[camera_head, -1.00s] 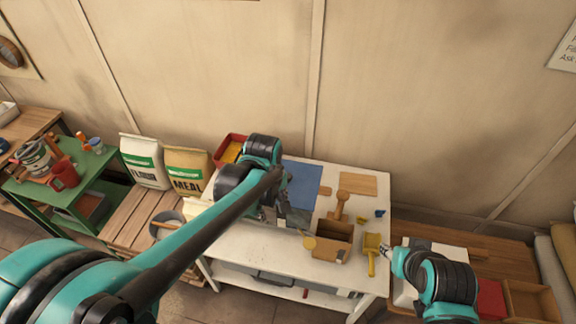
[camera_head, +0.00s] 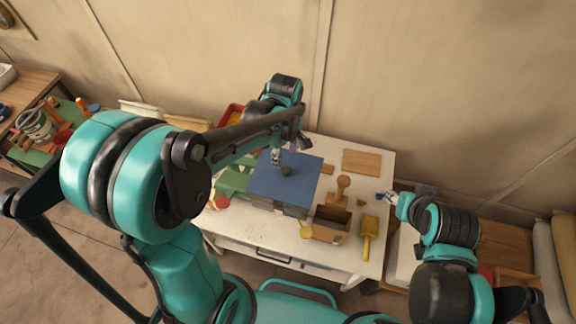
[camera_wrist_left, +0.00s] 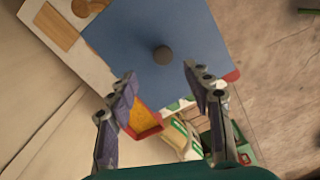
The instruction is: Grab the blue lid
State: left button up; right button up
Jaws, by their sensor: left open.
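The blue lid (camera_head: 298,188) is a flat square panel with a dark round knob (camera_head: 286,171). It lies on top of a grey box-like body (camera_head: 287,209) on the white table. In the left wrist view the lid (camera_wrist_left: 190,28) fills the upper middle, and its knob (camera_wrist_left: 162,55) is fully visible. My left gripper (camera_head: 279,157) is over the far part of the lid, close to the knob. Its fingers (camera_wrist_left: 163,80) are spread apart with nothing between them, and the knob shows just beyond the fingertips. My right gripper (camera_head: 387,197) is by the table's right edge, small and unclear.
On the white table (camera_head: 345,262), right of the lid, are an open wooden box (camera_head: 331,226), a yellow scoop (camera_head: 368,235), a wooden mallet-like tool (camera_head: 342,188) and a wooden board (camera_head: 361,162). A red bin with yellow contents (camera_wrist_left: 143,118) stands behind the lid.

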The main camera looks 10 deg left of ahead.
aim_at(286, 169)
pick_arm(q)
jog(key=shift+s+f, duration=0.3)
jog(key=shift+f, duration=0.55)
notch_tip(286, 169, down, 5)
jog(key=shift+d+r+p, duration=0.1)
jog(key=shift+p, duration=0.45)
grip_shut()
